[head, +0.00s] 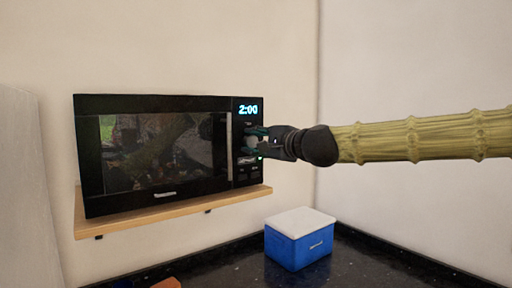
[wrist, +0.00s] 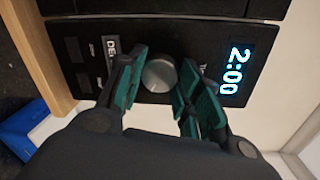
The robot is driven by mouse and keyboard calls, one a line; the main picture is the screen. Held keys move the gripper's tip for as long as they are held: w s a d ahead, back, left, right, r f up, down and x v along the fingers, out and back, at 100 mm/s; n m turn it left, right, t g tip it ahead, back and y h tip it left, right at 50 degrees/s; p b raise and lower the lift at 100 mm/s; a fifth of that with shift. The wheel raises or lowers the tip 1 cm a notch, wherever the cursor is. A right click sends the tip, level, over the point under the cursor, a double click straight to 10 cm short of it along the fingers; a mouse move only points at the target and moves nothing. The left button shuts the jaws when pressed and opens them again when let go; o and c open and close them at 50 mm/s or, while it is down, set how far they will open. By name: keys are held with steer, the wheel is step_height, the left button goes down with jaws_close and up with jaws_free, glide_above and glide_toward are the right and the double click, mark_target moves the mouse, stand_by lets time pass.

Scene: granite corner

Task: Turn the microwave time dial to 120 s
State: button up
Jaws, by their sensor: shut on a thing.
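The black microwave (head: 160,155) sits on a wall shelf, its door closed. Its display (head: 248,109) reads 2:00, and the same digits show sideways in the wrist view (wrist: 235,72). The silver round time dial (wrist: 159,74) is on the control panel beside the display. In the head view the dial (head: 251,143) is partly covered by my fingers. My gripper (wrist: 158,88) is at the panel with its green-padded fingers on either side of the dial, shut on it.
The wooden shelf (head: 170,212) carries the microwave. Below, a blue cooler box with a white lid (head: 300,238) stands on the dark granite counter (head: 240,269). An orange object (head: 166,283) lies at the counter's front edge. A wall corner is at the right.

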steer(key=shift+d+r+m, duration=0.1)
steer(key=shift+m, duration=0.2)
steer(key=o, duration=1)
steer(key=shift+w+d, duration=0.1)
steer(key=shift+o, duration=0.2)
steer(key=shift+s, duration=0.2)
steer(key=v, duration=1.1)
steer(key=shift+s+d, duration=0.2)
steer(key=shift+d, duration=0.1)
